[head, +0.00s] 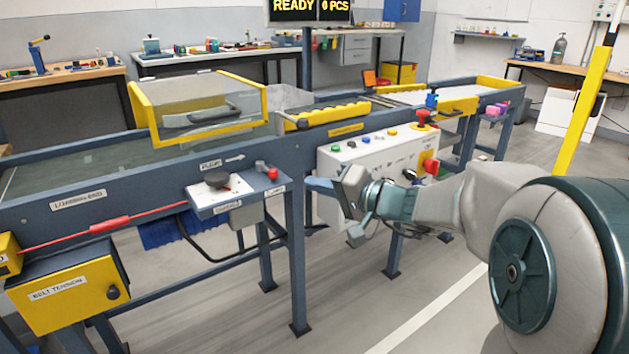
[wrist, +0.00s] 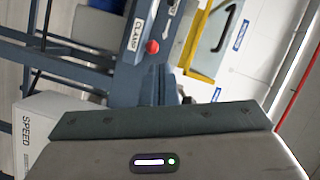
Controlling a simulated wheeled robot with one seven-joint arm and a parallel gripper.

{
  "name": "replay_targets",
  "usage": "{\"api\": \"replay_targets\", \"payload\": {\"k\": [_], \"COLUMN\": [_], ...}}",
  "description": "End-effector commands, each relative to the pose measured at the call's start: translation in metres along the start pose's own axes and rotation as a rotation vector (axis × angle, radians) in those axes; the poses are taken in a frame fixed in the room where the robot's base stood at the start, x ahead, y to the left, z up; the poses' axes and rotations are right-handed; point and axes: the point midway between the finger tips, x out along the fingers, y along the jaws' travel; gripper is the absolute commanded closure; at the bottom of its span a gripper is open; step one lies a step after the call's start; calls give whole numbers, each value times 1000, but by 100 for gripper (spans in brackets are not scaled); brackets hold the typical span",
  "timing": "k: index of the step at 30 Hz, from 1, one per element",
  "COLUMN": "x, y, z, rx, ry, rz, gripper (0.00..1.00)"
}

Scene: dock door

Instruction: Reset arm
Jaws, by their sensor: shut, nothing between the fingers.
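My arm reaches in from the right in the head view, and my gripper (head: 325,187) is in front of the conveyor, beside the left end of the white control box (head: 375,155). The gripper is shut and empty. A small lever panel (head: 236,196) with a black knob and a red knob is to its left. In the wrist view the grey gripper body fills the bottom, with a small status light. The red knob (wrist: 152,47) beside a CLAMP label shows above it, apart from the gripper.
The conveyor (head: 80,207) runs across the view, with a yellow-framed clear guard (head: 200,105) over it. A yellow BELT TENSION box (head: 68,292) hangs at lower left. Frame legs (head: 297,270) stand near the gripper. The floor (head: 430,290) in front is clear.

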Motion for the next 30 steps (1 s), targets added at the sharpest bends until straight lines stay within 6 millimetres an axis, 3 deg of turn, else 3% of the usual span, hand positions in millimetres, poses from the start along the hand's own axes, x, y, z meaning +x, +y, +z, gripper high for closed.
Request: {"api": "replay_targets", "payload": {"k": [7, 14, 21, 30], "x": [-9, -37, -78, -142], "y": [-39, -80, -114, -156], "z": [20, 55, 78, 83], "rx": [-5, -15, -47, -122], "ry": [-118, -298, -436, -533], "rz": [84, 268, 485, 771], "gripper": [100, 100, 100, 100]}}
